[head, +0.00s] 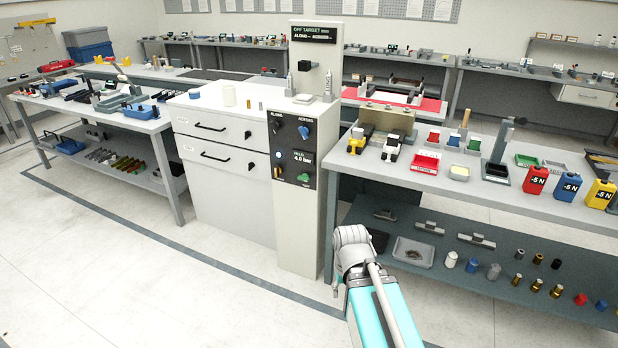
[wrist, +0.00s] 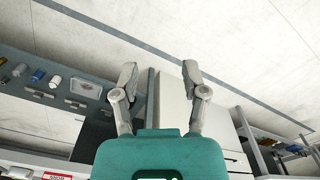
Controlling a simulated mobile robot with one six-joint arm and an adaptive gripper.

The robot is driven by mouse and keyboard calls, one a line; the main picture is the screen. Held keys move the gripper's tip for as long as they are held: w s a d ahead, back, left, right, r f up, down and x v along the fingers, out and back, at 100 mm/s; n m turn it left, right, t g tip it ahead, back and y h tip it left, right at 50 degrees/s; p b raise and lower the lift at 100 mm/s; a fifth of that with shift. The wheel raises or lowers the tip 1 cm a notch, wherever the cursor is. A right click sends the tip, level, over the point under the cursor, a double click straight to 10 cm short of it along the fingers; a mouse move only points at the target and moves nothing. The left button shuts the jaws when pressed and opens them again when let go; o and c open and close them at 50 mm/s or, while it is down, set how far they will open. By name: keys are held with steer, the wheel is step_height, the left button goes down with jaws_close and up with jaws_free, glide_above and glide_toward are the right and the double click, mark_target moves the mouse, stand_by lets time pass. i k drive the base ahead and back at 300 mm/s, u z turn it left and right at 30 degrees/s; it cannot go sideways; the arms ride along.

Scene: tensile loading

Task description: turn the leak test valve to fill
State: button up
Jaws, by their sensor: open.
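A tall white machine column (head: 300,230) stands left of centre in the head view. Its dark front panel (head: 291,150) has several knobs, labels "ALONG" and "ACROSS", and a readout of 4.0 bar. A blue knob (head: 303,131) sits at the upper right of the panel. I cannot tell which knob, if any, is the leak test valve, or its setting. My gripper (wrist: 159,75) is open and empty in the wrist view, its two grey fingers spread apart, touching nothing visible. In the head view my arm is low, right of the column; the fingers are not clearly visible there.
A white drawer cabinet (head: 222,205) adjoins the column on the left. A bench (head: 450,183) with coloured weights and trays stands on the right, above a lower shelf (head: 440,285) holding small parts. The floor in front (head: 180,290) is clear.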

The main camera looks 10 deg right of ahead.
mark_target(304, 176)
steer(key=u, duration=0.6)
steer(key=k, duration=1.35)
steer(key=i, duration=0.95)
steer(key=z, duration=0.7)
steer(key=i, duration=1.35)
steer(key=u, duration=0.75)
